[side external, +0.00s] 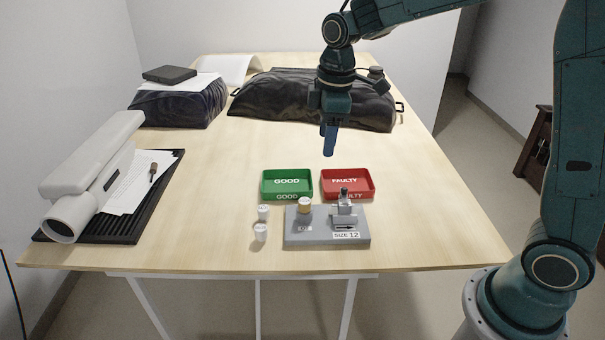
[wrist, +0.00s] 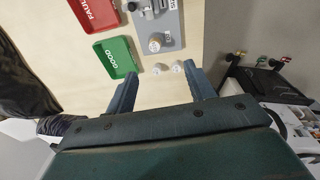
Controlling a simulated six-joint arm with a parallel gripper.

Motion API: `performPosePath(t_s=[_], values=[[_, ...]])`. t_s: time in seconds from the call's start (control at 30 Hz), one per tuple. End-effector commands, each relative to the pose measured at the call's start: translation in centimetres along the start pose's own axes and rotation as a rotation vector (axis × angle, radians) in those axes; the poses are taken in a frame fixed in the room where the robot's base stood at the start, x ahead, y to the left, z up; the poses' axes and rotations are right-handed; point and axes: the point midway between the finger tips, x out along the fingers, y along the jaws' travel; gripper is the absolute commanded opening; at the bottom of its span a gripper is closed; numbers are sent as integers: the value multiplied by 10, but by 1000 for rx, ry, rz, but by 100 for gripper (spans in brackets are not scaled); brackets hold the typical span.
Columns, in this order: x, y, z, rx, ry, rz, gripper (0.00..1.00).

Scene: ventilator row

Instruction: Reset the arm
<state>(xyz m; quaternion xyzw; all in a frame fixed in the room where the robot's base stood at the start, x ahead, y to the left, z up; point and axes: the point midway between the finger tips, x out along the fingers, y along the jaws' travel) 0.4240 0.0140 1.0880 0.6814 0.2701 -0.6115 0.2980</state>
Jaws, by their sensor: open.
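My gripper (side external: 329,139) hangs in the air above the table, pointing down, behind the two trays. In the wrist view my gripper (wrist: 163,92) shows two blue fingers spread apart with nothing between them. The arm reaches in from the right, its upper link raised over the far half of the table.
A dark bag (side external: 300,99) lies behind.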

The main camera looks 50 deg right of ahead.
Motion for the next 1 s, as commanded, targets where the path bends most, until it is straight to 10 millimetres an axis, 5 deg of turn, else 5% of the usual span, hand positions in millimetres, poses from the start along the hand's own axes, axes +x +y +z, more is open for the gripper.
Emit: performPosePath(t_s=[0.5,1.0], values=[[-70,-63,68,324,124,95,54],[-91,-129,135,631,266,150,54]])
